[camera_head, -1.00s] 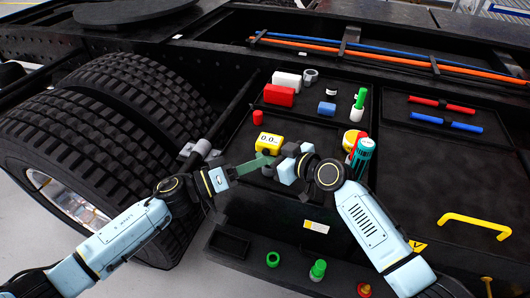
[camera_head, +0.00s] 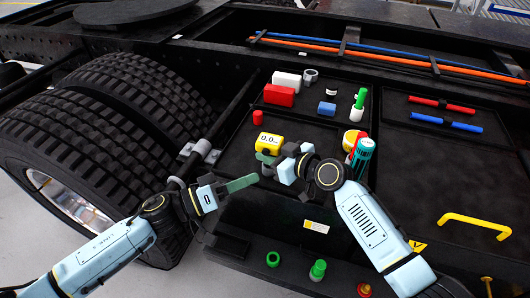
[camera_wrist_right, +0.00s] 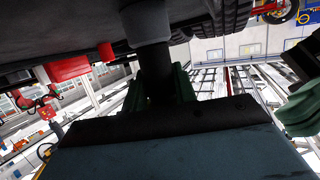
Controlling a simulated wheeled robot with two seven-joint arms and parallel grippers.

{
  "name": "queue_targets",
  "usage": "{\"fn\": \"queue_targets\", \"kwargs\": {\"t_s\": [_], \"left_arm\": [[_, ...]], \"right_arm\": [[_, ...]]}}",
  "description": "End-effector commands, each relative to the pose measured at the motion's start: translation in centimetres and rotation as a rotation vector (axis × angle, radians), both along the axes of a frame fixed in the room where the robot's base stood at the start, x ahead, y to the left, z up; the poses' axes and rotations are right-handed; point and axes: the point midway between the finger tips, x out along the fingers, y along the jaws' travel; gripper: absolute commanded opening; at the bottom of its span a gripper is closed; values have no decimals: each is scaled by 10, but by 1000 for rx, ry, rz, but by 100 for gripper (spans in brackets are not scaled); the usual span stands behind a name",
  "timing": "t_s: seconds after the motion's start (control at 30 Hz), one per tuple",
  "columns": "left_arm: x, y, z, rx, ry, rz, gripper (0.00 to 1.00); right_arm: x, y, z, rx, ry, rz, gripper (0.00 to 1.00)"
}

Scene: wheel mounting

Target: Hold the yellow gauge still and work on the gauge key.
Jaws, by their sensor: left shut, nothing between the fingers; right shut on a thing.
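The yellow gauge (camera_head: 270,140), with a "0.0" display, is upright near the middle of the head view. My right gripper (camera_head: 265,158) is right below it. In the right wrist view its green fingers (camera_wrist_right: 160,88) are shut on a dark stem (camera_wrist_right: 158,70) below a grey part (camera_wrist_right: 147,22); the stem appears to belong to the gauge. My left gripper (camera_head: 243,183) is shut and empty, below and left of the gauge and apart from it. It shows at the right edge of the wrist view (camera_wrist_right: 300,108). I cannot make out the gauge key.
A red cylinder (camera_head: 258,117), a red block (camera_head: 279,95) and a white block (camera_head: 286,80) are behind the gauge. A teal bottle (camera_head: 362,153) stands close right of my right gripper. Large tyres (camera_head: 125,120) fill the left. The right tray's middle (camera_head: 450,170) is clear.

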Motion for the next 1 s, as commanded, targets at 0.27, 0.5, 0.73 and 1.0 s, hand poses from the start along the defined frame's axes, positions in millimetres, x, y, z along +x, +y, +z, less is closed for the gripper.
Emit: {"fn": "queue_targets", "kwargs": {"t_s": [0.27, 0.5, 0.73, 1.0], "left_arm": [[0, 0, 0, 0, 0, 0, 0], [0, 0, 0, 0, 0, 0, 0], [0, 0, 0, 0, 0, 0, 0], [0, 0, 0, 0, 0, 0, 0]], "right_arm": [[0, 0, -1, -1, 1, 0, 0], [0, 0, 1, 1, -2, -1, 39], [0, 0, 1, 1, -1, 0, 53], [-4, -5, 1, -2, 0, -1, 53]]}}
